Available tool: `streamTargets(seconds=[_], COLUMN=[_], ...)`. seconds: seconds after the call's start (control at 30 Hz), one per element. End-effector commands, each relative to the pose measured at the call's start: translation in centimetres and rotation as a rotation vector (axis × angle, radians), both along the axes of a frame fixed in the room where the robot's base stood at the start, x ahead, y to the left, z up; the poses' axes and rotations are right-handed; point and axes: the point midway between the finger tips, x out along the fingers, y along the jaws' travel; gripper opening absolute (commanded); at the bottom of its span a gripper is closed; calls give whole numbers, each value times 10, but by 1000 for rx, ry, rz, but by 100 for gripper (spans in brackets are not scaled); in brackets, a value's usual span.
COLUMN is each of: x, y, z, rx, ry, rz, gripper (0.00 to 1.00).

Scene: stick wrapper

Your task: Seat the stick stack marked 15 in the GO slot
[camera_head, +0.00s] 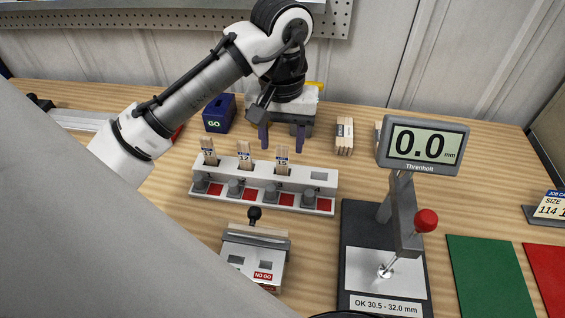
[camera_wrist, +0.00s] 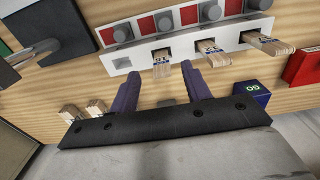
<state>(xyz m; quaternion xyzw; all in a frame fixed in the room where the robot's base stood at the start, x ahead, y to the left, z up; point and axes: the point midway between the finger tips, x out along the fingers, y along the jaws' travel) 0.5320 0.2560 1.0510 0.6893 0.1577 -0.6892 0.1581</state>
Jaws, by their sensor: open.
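The stick stack marked 15 (camera_head: 282,161) stands upright in the white rack (camera_head: 330,205), third from the left in the head view. It also shows in the wrist view (camera_wrist: 162,70), lined up between the fingers. My gripper (camera_head: 281,148) is open, with its purple fingers pointing down at or just behind this stack's top; it also shows in the wrist view (camera_wrist: 159,72). I cannot tell whether the fingers reach around the stack. A dark blue box (camera_head: 218,119) marked GO has a dark opening on top. A grey block (camera_head: 256,262) marked NO GO has two openings on top.
Two more marked stacks (camera_head: 209,153) (camera_head: 244,157) stand left of the 15 stack; the rack's right slot is empty. A gauge (camera_head: 424,146) reads 0.0 mm. Green (camera_head: 487,272) and red (camera_head: 548,272) mats lie at right.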

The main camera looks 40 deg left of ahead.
Motion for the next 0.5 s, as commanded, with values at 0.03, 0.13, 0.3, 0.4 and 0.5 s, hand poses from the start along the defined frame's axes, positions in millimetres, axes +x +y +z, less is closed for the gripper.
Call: streamTargets(seconds=[0.03, 0.13, 0.3, 0.4, 0.5], x=[0, 1, 6, 7, 7], y=[0, 1, 5, 5, 4], z=[-2, -7, -29, -44, -53], rx=[0, 0, 0, 0, -1], ry=[0, 2, 3, 2, 2], rz=[0, 0, 1, 0, -1], gripper=[48, 48, 48, 48, 48])
